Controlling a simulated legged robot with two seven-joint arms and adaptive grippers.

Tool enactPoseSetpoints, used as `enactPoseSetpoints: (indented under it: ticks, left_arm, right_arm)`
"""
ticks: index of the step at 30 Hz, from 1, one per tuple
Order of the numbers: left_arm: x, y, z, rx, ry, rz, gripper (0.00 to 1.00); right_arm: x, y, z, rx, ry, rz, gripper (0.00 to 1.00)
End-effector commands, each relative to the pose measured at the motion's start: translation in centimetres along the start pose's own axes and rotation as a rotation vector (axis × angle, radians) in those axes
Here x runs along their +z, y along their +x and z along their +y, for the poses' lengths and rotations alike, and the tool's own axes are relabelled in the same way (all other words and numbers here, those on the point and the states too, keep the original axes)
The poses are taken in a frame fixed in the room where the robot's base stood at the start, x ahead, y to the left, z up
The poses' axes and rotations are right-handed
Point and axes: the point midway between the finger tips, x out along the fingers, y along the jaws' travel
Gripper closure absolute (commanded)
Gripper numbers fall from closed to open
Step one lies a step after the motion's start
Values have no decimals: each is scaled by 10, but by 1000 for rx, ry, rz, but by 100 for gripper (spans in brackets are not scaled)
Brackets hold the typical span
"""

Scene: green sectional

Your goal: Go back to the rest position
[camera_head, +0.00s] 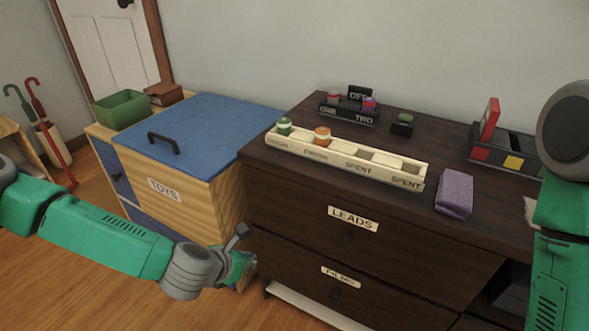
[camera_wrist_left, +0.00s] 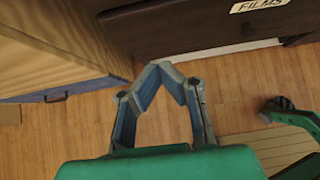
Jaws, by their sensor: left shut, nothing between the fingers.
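My left gripper (camera_wrist_left: 163,66) is shut and empty in the left wrist view, its fingertips meeting over the wooden floor. In the head view the left gripper (camera_head: 240,245) hangs low in front of the gap between the toy chest and the dark dresser. It touches nothing that I can see. My right arm (camera_head: 560,220) stands at the right edge of the head view. Its gripper is out of the picture.
The dark dresser (camera_head: 300,215) carries a cream tray (camera_head: 395,174) with a green and an orange item, a purple cloth (camera_head: 455,193) and a black box (camera_head: 492,155). The toy chest (camera_head: 220,125) has a blue lid. Open floor (camera_head: 95,280) lies at left.

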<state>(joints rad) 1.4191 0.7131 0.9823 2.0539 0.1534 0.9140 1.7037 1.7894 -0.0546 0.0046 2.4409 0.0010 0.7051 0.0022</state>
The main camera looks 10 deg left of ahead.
Motion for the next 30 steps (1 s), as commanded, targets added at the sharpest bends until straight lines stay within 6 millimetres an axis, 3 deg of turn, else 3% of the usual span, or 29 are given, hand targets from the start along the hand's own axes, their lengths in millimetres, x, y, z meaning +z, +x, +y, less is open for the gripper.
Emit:
enactPoseSetpoints:
  ticks: [4, 7, 9, 12, 14, 18, 21, 25, 30]
  left_arm:
    - [-4, -4, -12, -24, 67, 11, 100]
    - [-20, -18, -45, -96, 294, 43, 100]
    - [-41, -37, -75, -181, 562, 71, 100]
    - [-83, -75, -104, -328, 1031, 108, 100]
    - [-108, -100, -108, -419, 1318, 124, 100]
    - [-156, -159, -82, -642, 1933, 153, 100]
    - [-172, -194, -50, -790, 2273, 170, 100]
    - [-179, -224, -15, -937, 2550, 189, 100]
    - [-181, -237, 2, -1012, 2664, 196, 100]
  right_arm:
    - [0, -3, 0, 0, 0, 0, 60]
    - [0, -14, 0, 0, 0, 0, 60]
    - [-1, -25, 0, 0, 0, 0, 60]
    - [-2, -42, 0, 0, 0, 0, 60]
    - [-3, -52, 0, 0, 0, 0, 60]
    - [-4, -73, 1, 0, 0, 0, 60]
    - [-4, -84, 1, 0, 0, 0, 60]
    - [-5, -92, 1, 0, 0, 0, 60]
    - [-5, -94, 1, 0, 0, 0, 60]
